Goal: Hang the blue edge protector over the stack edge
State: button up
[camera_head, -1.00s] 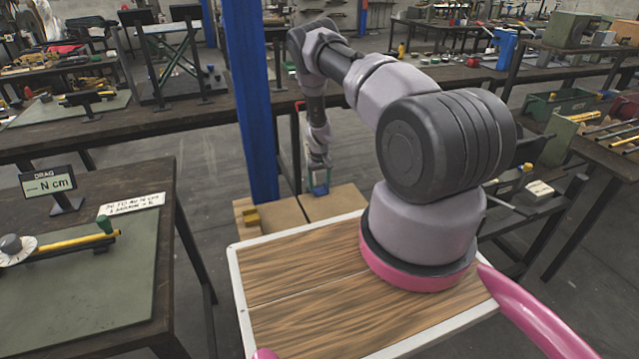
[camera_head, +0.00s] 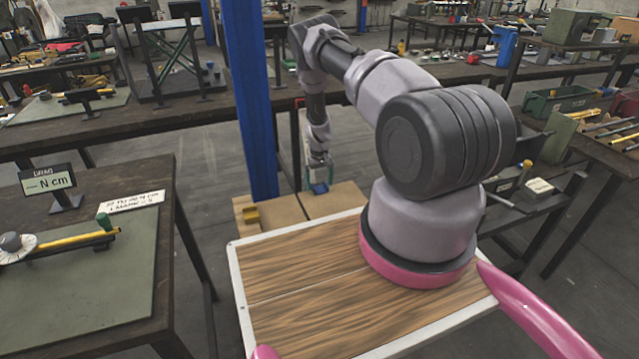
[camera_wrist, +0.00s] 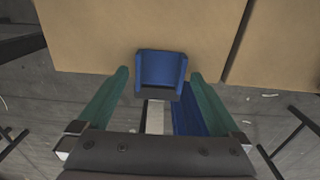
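The blue edge protector (camera_wrist: 161,70) sits across the edge of the cardboard-coloured stack (camera_wrist: 90,35) in the wrist view. Part of it lies over the top and its darker lip reaches past the edge. In the head view the protector (camera_head: 319,188) is small, at the stack's far edge. My gripper (camera_wrist: 160,75) is open, with one green finger on each side of the protector and a narrow gap on both sides. It points down from above. How the protector's underside rests is hidden.
A blue post (camera_head: 250,100) stands close left of my arm. A dark workbench (camera_head: 120,130) runs behind. A table with a green mat (camera_head: 85,285) is at left. Grey floor shows beyond the stack.

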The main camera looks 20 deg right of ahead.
notch_tip(320, 180, up, 11)
dwell(0.4)
jog(key=shift+f, duration=0.1)
jog(key=a+r+m+t, duration=0.1)
jog(key=a+r+t, duration=0.15)
jog(key=r, duration=1.85)
jog(key=s+a+r+m+t+y, duration=0.15)
jog(key=s+r, duration=0.25)
jog(key=r, duration=0.6)
jog(key=s+a+r, duration=0.3)
jog(key=s+r, duration=0.1)
jog(key=r, duration=0.6)
jog(key=s+a+r+t, duration=0.1)
jog(key=s+a+r, duration=0.2)
jog(key=s+r, duration=1.1)
jog(key=s+a+m+t, duration=0.1)
jog(key=s+t, duration=0.1)
jog(key=s, duration=1.3)
jog(key=shift+a+r+m, duration=0.15)
jog(key=shift+r+m, duration=0.2)
